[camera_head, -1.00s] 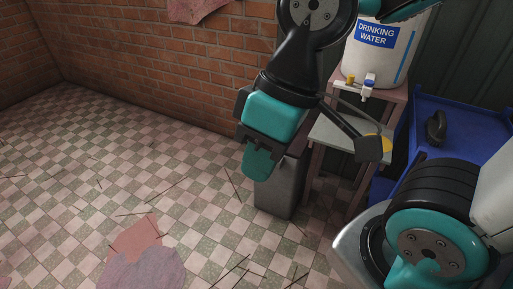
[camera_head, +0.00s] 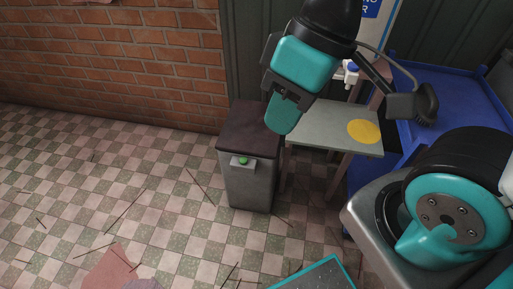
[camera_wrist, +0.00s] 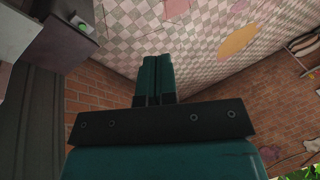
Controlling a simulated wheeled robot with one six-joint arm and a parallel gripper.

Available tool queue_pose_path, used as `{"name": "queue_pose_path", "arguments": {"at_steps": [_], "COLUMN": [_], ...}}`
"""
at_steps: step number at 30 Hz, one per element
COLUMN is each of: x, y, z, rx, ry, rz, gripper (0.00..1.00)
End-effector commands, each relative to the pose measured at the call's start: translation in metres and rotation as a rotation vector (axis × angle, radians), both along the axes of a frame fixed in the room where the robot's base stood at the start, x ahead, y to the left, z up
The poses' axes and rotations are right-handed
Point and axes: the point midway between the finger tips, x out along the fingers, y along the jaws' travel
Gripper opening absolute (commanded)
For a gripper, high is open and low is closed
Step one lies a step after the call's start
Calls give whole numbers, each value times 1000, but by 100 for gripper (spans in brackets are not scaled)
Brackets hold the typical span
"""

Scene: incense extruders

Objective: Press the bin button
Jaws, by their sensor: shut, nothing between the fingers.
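The bin (camera_head: 250,188) is a grey box with a dark brown lid (camera_head: 250,128), standing on the tiled floor near the wall. Its green button (camera_head: 243,160) sits on a small light plate on the upper front face. My gripper (camera_head: 282,118) is teal and dark, shut and empty, pointing down. In the head view it overlaps the bin's upper right edge, with the button to its lower left. The wrist view shows the shut fingers (camera_wrist: 155,75), with the green button (camera_wrist: 83,28) and dark lid (camera_wrist: 62,45) at upper left, apart from the fingers.
A small table with a grey top (camera_head: 312,130) and a yellow disc (camera_head: 364,131) stands right of the bin. A blue cart (camera_head: 460,85) is farther right. A brick wall (camera_head: 120,60) is at the back left. The floor (camera_head: 130,190) in front is mostly open, with thin sticks scattered.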

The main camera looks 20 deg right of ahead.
Motion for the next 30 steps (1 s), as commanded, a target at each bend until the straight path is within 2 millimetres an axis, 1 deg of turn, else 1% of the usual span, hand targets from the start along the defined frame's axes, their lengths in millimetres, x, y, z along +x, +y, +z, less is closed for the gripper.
{"name": "queue_pose_path", "arguments": {"at_steps": [11,14,17,20,21,23,24,26,27,29,30], "x": [0,10,36,79,98,128,147,175,193,218,233], "y": [0,2,4,6,6,5,3,-1,-4,-10,-15], "z": [-1,-13,-43,-88,-109,-141,-162,-194,-215,-248,-269], "rx": [1,7,25,53,66,86,98,116,127,142,153], "ry": [0,-3,-11,-26,-35,-52,-62,-81,-93,-113,-126], "rz": [-1,-27,-96,-210,-262,-343,-394,-471,-518,-589,-634], "gripper": [0,0,0,0,0,0,0,0,0,0,0]}}
